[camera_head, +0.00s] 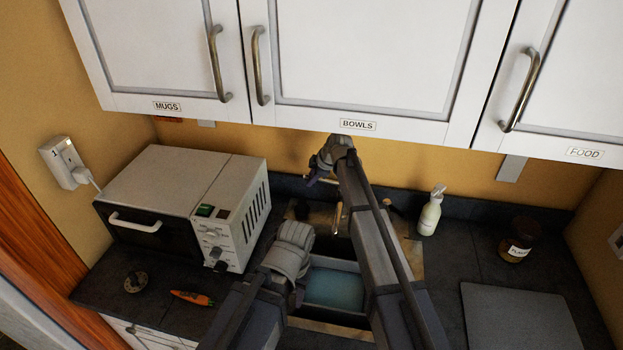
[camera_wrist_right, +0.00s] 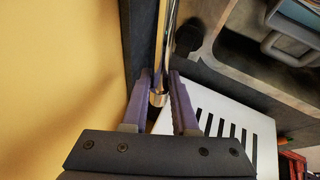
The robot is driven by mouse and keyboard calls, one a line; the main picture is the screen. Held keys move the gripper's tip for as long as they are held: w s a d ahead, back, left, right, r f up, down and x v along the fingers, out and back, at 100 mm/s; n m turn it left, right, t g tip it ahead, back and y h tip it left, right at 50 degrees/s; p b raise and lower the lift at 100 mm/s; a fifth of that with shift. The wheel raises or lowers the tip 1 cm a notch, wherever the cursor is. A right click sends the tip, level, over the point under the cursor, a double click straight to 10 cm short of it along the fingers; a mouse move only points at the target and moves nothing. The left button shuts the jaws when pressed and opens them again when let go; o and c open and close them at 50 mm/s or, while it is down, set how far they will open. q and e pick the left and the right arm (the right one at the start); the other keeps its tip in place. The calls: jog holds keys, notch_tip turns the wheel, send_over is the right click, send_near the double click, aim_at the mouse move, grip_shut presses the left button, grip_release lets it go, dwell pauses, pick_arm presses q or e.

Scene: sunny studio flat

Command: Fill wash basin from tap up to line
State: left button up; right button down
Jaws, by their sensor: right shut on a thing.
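The wash basin (camera_head: 333,288) sits in the sink, partly hidden by my arms. Its inside looks blue; I cannot tell the water level, and no fill line shows. Part of a grey-blue tub shows at the top right of the right wrist view (camera_wrist_right: 298,28). The chrome tap (camera_head: 338,216) stands behind the basin. My right gripper (camera_head: 316,180) is at the tap, its purple fingers shut on a chrome rod of the tap (camera_wrist_right: 158,97).
A white microwave (camera_head: 165,180) stands left of the sink, with a carrot (camera_head: 192,298) before it. A soap bottle (camera_head: 430,213), a dark labelled jar (camera_head: 521,240) and a grey board (camera_head: 520,320) are on the right. Cupboards (camera_head: 365,60) hang above.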

jog(key=shift+d+r+y, duration=0.15)
jog(key=shift+r+y, duration=0.4)
jog(key=shift+y, duration=0.05)
jog(key=shift+s, duration=0.1)
jog(key=c, duration=0.8)
grip_release()
jog(key=p+v, duration=0.6)
jog(key=v, duration=0.1)
jog(key=shift+s+d+r, duration=0.15)
jog(key=shift+s+r, duration=0.05)
jog(key=shift+r, duration=0.05)
